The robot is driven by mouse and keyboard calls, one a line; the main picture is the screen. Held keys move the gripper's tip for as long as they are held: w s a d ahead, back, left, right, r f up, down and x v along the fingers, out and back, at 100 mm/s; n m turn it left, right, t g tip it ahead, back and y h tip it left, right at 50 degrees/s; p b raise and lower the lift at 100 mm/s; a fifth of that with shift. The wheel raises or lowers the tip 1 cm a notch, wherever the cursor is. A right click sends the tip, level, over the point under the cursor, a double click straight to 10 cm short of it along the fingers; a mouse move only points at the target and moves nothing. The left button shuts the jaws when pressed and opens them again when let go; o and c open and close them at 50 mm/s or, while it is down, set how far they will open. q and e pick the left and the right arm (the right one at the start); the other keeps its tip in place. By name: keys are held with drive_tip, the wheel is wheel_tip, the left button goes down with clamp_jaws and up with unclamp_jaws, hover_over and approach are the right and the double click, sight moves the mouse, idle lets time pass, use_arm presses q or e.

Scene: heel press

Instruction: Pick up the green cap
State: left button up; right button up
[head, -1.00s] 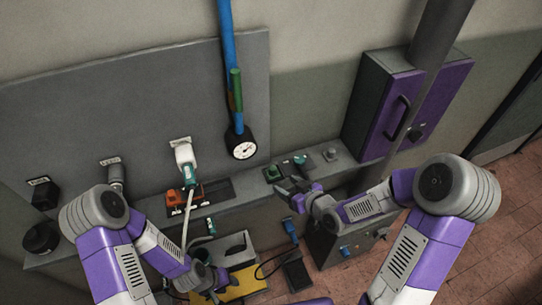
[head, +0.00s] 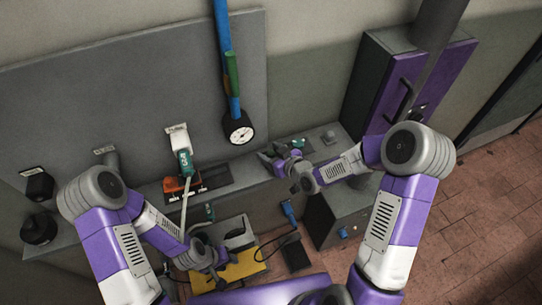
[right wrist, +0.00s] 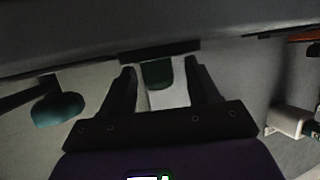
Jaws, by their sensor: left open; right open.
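The green cap (right wrist: 157,75) shows in the right wrist view as a dark green rounded piece in front of a pale patch. My right gripper (right wrist: 160,78) is open, with one finger on each side of the cap; gaps show beside it. In the head view my right gripper (head: 267,158) is over the ledge below the gauge, and it hides the cap there. My left gripper (head: 218,276) is open, low at the left over the yellow mat.
A second teal-green knob (right wrist: 58,108) stands beside the gripper; it also shows in the head view (head: 297,143). A pressure gauge (head: 238,132) hangs above the ledge. A purple cabinet (head: 395,90) is at the right. An orange part (head: 178,188) sits on the ledge at the left.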

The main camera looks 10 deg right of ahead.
drive_tip(key=c, duration=1)
drive_tip(key=shift+c, duration=0.2)
